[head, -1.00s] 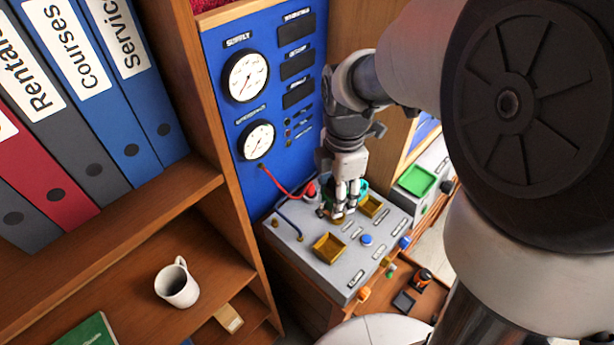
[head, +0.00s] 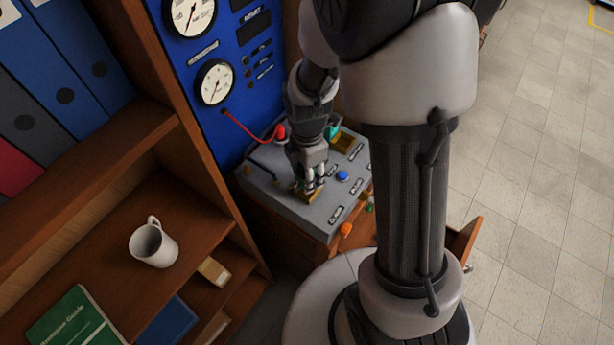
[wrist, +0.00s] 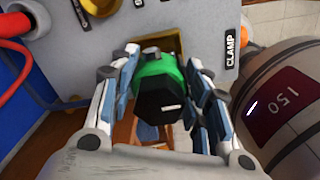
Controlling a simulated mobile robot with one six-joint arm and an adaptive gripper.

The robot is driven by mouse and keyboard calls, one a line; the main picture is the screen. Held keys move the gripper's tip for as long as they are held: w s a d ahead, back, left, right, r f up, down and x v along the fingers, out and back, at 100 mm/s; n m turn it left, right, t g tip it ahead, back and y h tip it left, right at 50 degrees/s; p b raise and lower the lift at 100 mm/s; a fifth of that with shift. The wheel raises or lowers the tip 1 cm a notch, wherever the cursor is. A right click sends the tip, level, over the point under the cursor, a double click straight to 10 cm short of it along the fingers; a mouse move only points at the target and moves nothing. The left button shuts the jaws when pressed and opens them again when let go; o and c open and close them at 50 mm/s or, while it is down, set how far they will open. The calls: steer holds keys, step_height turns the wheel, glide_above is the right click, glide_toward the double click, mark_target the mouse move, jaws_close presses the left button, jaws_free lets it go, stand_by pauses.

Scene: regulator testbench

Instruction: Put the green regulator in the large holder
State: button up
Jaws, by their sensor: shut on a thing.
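The green regulator (wrist: 155,75) with a black, many-sided cap is between my gripper's fingers in the wrist view. My gripper (head: 309,188) is shut on it, with a finger pad on each side. In the head view the gripper points down at the front yellow-brown holder (head: 314,197) on the grey bench. The holder's wall (wrist: 172,42) shows just behind the regulator in the wrist view. I cannot tell whether the regulator is above the holder or partly inside it. Most of the regulator is hidden by the fingers in the head view.
Another yellow-brown holder (head: 343,141) and a teal part (head: 333,131) are farther back on the bench. A red-ended hose (head: 280,132) stands to the left. A blue button (head: 342,176) is to the right. The gauge panel (head: 225,110) rises behind.

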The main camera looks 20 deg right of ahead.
steer(key=shift+f, duration=1.05)
steer(key=shift+f, duration=0.2)
steer(key=o, duration=1.5)
